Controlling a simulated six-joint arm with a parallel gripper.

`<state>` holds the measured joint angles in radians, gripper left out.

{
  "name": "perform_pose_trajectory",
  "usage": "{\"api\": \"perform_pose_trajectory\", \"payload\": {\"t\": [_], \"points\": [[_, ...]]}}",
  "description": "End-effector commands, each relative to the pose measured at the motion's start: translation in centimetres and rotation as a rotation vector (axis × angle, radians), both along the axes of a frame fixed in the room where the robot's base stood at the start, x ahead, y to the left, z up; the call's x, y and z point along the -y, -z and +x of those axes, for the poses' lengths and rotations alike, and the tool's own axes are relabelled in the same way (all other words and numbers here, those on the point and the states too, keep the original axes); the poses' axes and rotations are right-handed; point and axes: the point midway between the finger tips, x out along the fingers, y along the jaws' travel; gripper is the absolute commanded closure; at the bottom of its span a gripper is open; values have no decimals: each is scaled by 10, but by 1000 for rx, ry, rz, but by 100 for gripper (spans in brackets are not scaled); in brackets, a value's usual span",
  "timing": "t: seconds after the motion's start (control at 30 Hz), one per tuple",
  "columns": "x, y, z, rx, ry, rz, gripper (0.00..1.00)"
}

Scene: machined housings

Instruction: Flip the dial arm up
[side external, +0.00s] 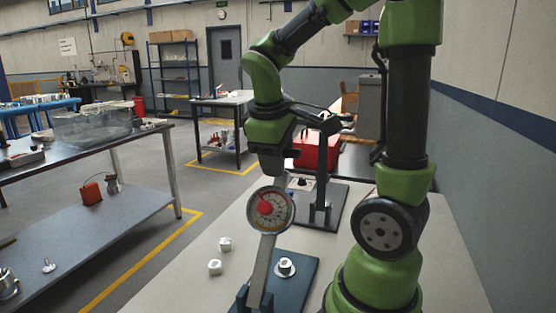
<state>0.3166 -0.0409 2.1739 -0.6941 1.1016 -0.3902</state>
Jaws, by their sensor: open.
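The round dial (270,209), with a pale face and a red centre, is at the top of a flat grey arm (261,272). This arm stands nearly upright, leaning slightly right, from a dark blue base plate (304,273) on the table. A small metal housing (286,266) sits on the plate, right of the arm. My gripper (277,184) points down right at the dial's upper edge. The dial overlaps the fingertips, so I cannot tell whether they touch it. The gripper is open, though the gap between its fingers is hard to see.
Two small whitish parts (219,256) lie on the table left of the plate. Behind the dial, a dark stand (322,195) on its own base rises near my arm. A red box (311,152) is farther back. The table's (190,290) left front is clear.

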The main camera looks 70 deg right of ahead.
Motion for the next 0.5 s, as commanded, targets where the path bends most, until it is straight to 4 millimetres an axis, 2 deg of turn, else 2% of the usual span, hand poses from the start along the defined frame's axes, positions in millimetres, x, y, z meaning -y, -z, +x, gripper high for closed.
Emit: {"api": "perform_pose_trajectory", "payload": {"t": [0.1, 0.4, 0.5], "points": [[2, 7, 0, -1, 0, 2, 56], [3, 9, 0, 1, 1, 2, 56], [3, 8, 0, 1, 1, 1, 79]]}}
